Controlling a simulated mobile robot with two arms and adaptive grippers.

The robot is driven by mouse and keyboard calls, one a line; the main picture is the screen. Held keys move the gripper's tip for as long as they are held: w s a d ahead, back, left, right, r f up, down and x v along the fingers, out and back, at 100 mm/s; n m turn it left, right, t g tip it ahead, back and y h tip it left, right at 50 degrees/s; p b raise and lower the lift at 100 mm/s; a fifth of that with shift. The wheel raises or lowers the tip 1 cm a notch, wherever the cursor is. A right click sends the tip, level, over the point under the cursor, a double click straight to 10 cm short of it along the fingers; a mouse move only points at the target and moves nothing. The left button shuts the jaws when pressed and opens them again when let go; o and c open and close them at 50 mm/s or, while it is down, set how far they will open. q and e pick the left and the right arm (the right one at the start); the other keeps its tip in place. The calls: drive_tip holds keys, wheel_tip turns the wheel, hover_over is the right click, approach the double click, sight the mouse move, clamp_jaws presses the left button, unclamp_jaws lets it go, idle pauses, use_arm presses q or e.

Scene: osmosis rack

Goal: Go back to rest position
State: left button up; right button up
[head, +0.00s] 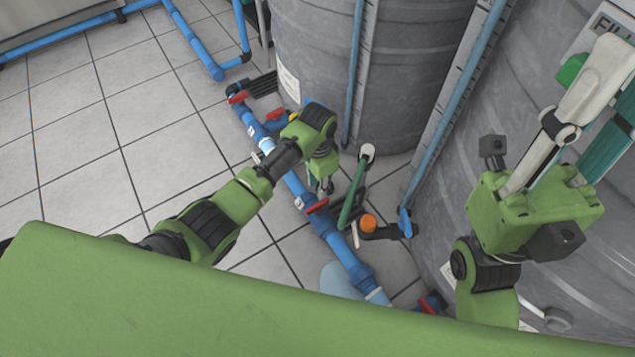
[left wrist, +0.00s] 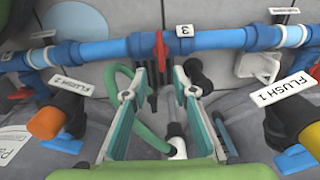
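My left gripper (head: 326,187) points down over the blue pipe (head: 291,184), close to a red valve handle (head: 317,206). In the left wrist view the gripper (left wrist: 155,88) has its two teal-padded fingers apart, with nothing held between them. The red handle (left wrist: 160,50), beside a label "3", shows just beyond the fingertips; I cannot tell whether they touch it. My right gripper (head: 603,100) is raised at the right, in front of a grey tank (head: 545,80). Its fingers point up and right and partly leave the picture, so its opening is unclear.
Another grey tank (head: 410,60) stands behind the pipe. A green hose (head: 352,192) and an orange-capped fitting (head: 368,223) lie close to the left gripper. A "FLUSH 1" tag (left wrist: 283,88) is at its right in the wrist view. Open tiled floor (head: 80,130) lies left.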

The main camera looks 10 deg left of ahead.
use_arm(q)
drive_tip(key=shift+r, duration=0.3)
idle(0.4)
